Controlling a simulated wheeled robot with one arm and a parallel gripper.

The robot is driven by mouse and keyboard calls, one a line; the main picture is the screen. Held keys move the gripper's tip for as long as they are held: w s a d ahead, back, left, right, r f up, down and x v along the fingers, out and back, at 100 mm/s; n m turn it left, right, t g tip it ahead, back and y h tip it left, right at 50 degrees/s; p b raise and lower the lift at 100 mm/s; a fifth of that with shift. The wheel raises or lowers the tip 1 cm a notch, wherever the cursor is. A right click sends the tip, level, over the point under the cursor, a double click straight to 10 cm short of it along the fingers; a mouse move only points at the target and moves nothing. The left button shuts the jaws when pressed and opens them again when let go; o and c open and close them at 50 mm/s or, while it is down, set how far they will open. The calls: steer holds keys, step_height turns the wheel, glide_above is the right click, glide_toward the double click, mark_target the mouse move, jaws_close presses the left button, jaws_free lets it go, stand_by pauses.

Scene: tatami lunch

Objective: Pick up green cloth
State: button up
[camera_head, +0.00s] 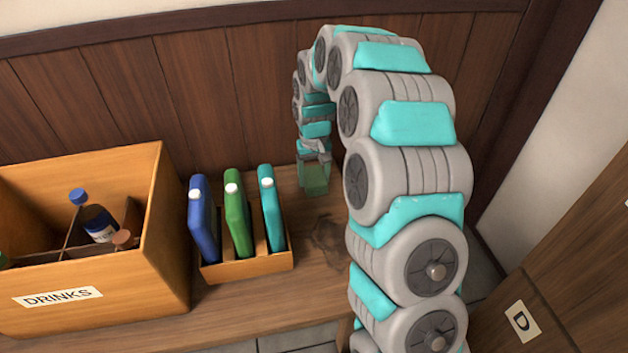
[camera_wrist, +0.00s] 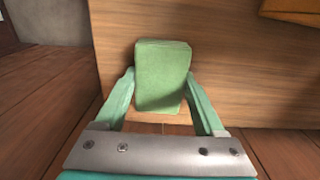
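The green cloth (camera_head: 315,181) is a small folded block. In the head view it is at the lower end of my arm, near the back of the wooden bench, to the right of the upright bottles. In the wrist view the cloth (camera_wrist: 162,75) fills the space between the two fingers of my gripper (camera_wrist: 161,76), and both fingertips press against its sides. My gripper (camera_head: 314,166) looks shut on it and points down. I cannot tell whether the cloth's underside touches the bench.
A wooden holder (camera_head: 248,266) with blue, green and teal flat bottles stands to the left on the bench (camera_head: 308,282). Further left is the DRINKS crate (camera_head: 166,240) with bottles. A panelled wall (camera_head: 190,80) is close behind. A cabinet marked D (camera_head: 560,315) is at lower right.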

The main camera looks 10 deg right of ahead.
mark_target(314, 179)
steer(key=c, duration=0.8)
steer(key=shift+r, duration=0.95)
steer(key=shift+s+a+r+b, duration=0.15)
steer(key=shift+s+r+b, duration=0.3)
steer(key=shift+r, duration=0.4)
steer(key=s+a, duration=0.1)
steer(key=s, duration=0.4)
steer(key=s+a+r, duration=0.1)
steer(key=s, duration=0.3)
steer(key=s+a+b, duration=0.1)
steer(key=s+a, duration=0.1)
steer(key=s, duration=0.3)
steer(key=shift+s+r, duration=0.2)
steer(key=shift+s, duration=0.1)
